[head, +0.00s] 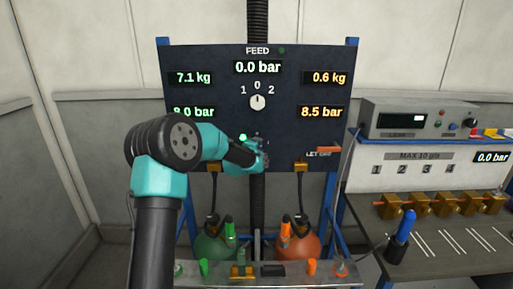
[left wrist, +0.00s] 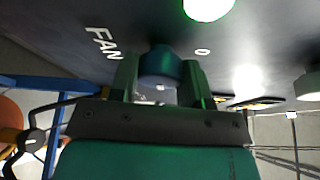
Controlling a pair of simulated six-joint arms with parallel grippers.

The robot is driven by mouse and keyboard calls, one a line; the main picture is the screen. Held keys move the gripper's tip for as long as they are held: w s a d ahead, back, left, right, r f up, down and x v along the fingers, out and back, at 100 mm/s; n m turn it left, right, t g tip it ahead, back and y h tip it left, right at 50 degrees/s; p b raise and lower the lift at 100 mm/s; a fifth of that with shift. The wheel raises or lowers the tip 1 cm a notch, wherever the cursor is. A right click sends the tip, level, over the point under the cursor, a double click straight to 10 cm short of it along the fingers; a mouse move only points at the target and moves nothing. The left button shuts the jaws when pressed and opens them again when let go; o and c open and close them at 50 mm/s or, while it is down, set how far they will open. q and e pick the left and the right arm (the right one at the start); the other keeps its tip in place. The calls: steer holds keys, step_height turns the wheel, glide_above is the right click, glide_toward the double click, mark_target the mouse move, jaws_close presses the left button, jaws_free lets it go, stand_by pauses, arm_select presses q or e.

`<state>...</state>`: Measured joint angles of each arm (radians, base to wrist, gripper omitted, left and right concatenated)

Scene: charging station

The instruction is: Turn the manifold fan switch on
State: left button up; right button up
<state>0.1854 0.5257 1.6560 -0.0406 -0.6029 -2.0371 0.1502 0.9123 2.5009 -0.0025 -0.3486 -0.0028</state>
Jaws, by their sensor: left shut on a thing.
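The dark feed panel (head: 225,85) stands upright in front of me. My left gripper (head: 262,152) is at its lower middle and hides the fan switch in the head view. In the left wrist view, a dark round knob (left wrist: 160,62) sits between the two fingers of my left gripper (left wrist: 158,84), next to the word FAN (left wrist: 103,44) on the panel. The fingers are shut on this knob. A green lamp (head: 243,137) glows just beside the gripper. It also shows lit in the left wrist view (left wrist: 208,6). My right gripper is in neither view.
A selector dial (head: 258,102) is above my gripper, and a LET OFF control (head: 328,150) is to the right. Green (head: 212,248) and orange (head: 303,248) cylinders stand below the panel. A bench (head: 440,243) with brass blocks and a blue-handled tool (head: 401,233) is at right.

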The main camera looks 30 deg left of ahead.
arm_select(q)
steer(key=shift+m, duration=0.5)
steer(key=o, duration=0.9)
steer(key=shift+o, duration=0.2)
steer(key=shift+s, duration=0.1)
steer(key=s+d+r, duration=0.1)
steer(key=s+d, duration=0.1)
steer(key=s, duration=1.5)
steer(key=shift+d+r, duration=0.4)
